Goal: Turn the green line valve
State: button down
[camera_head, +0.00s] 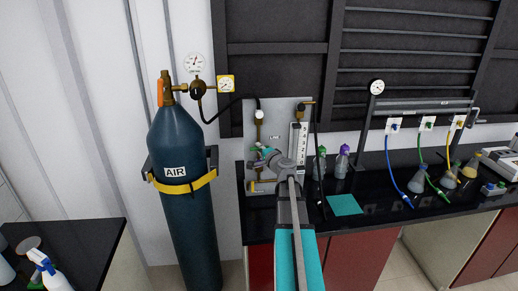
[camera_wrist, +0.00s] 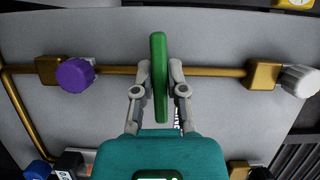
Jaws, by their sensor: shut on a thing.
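The green line valve handle (camera_wrist: 159,75) is a flat green bar in the middle of the wrist view, standing nearly upright in the picture, across a brass pipe (camera_wrist: 113,71). My gripper (camera_wrist: 161,84) has one grey finger on each side of the handle and is shut on it. In the head view my gripper (camera_head: 270,155) is at the grey valve panel (camera_head: 283,110), with a small bit of green (camera_head: 254,149) showing beside it. My gripper hides most of the valve there.
A purple knob (camera_wrist: 75,75) is left of the handle and a white knob (camera_wrist: 299,80) is right. A blue knob (camera_wrist: 37,170) is at lower left. A blue AIR cylinder (camera_head: 185,220) stands left of the panel. Bottles (camera_head: 341,163) and a teal mat (camera_head: 344,205) are to its right.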

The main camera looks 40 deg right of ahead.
jog(key=n+g+p, duration=0.1)
jog(key=n+p, duration=0.1)
jog(key=n, duration=0.1)
jog(key=shift+r, duration=0.15)
jog(key=n+g+h+p, duration=0.1)
jog(key=n+g+p, duration=0.1)
jog(key=n, duration=0.1)
jog(key=shift+n, duration=0.3)
jog(key=n+g+h+p, duration=0.1)
jog(key=n, duration=0.2)
jog(key=shift+g+p, duration=0.3)
jog(key=shift+p, duration=0.1)
jog(key=shift+n+g+h+p, duration=0.3)
jog(key=shift+n+g+h, duration=0.3)
jog(key=shift+n+h, duration=0.45)
jog(key=shift+n, duration=0.25)
jog(key=c, duration=0.7)
grip_release()
jog(key=shift+s+y, duration=0.15)
jog(key=shift+y, duration=0.1)
